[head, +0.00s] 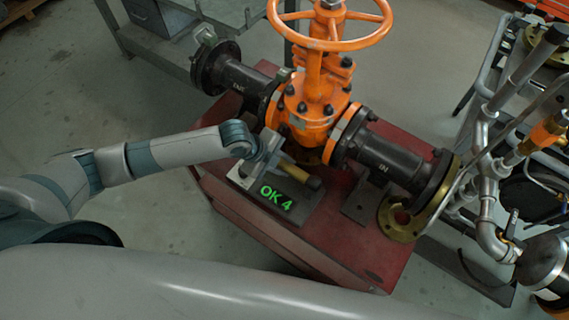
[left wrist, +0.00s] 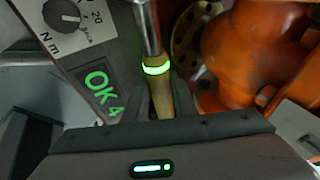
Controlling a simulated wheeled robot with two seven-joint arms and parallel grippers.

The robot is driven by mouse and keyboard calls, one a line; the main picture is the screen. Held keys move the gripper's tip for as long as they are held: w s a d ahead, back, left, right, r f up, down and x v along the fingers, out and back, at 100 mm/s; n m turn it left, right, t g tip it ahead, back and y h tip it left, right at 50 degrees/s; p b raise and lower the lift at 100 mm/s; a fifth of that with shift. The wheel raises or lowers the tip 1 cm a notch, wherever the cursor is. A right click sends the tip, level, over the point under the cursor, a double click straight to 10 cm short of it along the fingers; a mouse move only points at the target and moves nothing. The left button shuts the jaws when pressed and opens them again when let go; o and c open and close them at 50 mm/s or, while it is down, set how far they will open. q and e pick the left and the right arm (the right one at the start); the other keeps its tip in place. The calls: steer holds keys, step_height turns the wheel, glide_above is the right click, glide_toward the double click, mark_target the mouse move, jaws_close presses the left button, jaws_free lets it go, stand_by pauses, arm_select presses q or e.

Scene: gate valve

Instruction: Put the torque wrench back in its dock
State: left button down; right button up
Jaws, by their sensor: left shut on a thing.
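The torque wrench has a tan-yellow handle (head: 298,176). In the left wrist view it shows a metal shaft, a glowing green ring and the tan handle (left wrist: 162,100). My left gripper (head: 270,152) is shut on the wrench, over the grey dock box on the red base. The dock's display (head: 276,197) reads "OK 4" in green; it also shows in the left wrist view (left wrist: 102,90), beside a dial marked "20" and "N m". The gripper hides part of the wrench, and I cannot tell whether the wrench touches the dock. My right gripper is out of view.
An orange gate valve (head: 312,115) with a handwheel (head: 330,25) stands close behind the gripper, between dark flanged pipes (head: 390,160). A brass ring (head: 402,220) lies at the right of the red base (head: 340,245). Metal piping (head: 488,200) stands at the right. The base's front is clear.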

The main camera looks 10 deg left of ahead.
arm_select(q)
steer(key=shift+w+r, duration=0.1)
steer(key=c, duration=1.4)
jaws_free()
steer(key=b+v, duration=0.2)
steer(key=v, duration=1.5)
steer(key=shift+s+r+b, duration=0.15)
steer(key=shift+s+b, duration=0.1)
steer(key=shift+b, duration=0.15)
